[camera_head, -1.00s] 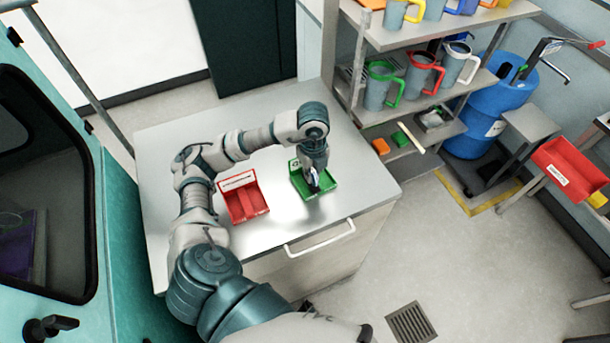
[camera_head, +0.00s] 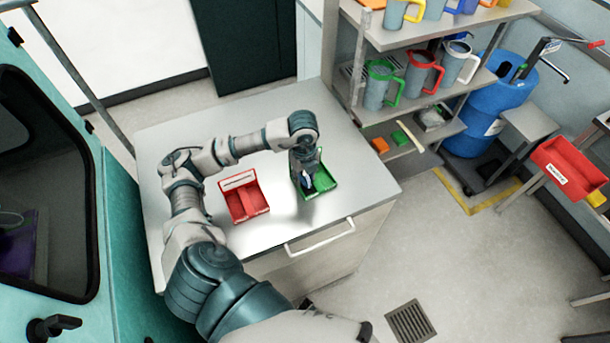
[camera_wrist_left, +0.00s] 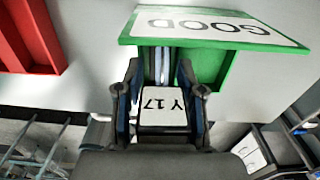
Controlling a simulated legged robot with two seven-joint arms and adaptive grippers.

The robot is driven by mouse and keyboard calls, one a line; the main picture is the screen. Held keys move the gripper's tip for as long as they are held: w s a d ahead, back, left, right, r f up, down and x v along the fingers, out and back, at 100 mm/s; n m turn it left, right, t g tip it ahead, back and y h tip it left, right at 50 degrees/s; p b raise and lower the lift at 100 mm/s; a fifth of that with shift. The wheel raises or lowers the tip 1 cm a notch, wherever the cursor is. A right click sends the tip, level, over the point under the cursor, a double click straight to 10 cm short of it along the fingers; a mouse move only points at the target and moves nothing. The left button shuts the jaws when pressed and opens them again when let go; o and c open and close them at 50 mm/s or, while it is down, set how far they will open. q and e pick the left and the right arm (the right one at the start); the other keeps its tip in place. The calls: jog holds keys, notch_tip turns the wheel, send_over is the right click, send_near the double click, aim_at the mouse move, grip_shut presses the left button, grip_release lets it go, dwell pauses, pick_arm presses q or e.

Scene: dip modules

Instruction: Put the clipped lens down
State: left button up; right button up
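My left gripper (camera_head: 306,184) is over the left part of the green tray (camera_head: 326,185) on the metal-topped table. In the left wrist view, its two dark fingers (camera_wrist_left: 159,78) are closed on either side of a pale piece labelled "Y 17" (camera_wrist_left: 163,108), which I take to be the clipped lens. The green tray's sign, reading "GOOD" (camera_wrist_left: 205,25), is just beyond the fingertips. The head view cannot show whether the piece touches the tray floor. My right gripper is not in view.
A red tray (camera_head: 248,202) with a white label stands left of the green tray. The table top (camera_head: 362,182) is clear to the right. A shelf rack with mugs (camera_head: 420,75) and a blue drum (camera_head: 490,115) stand beyond it.

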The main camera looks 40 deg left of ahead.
pick_arm(q)
notch_tip(320, 180, up, 12)
jog(key=shift+r+p, duration=0.15)
jog(key=shift+p, duration=0.5)
jog(key=shift+s, duration=0.1)
dwell(0.5)
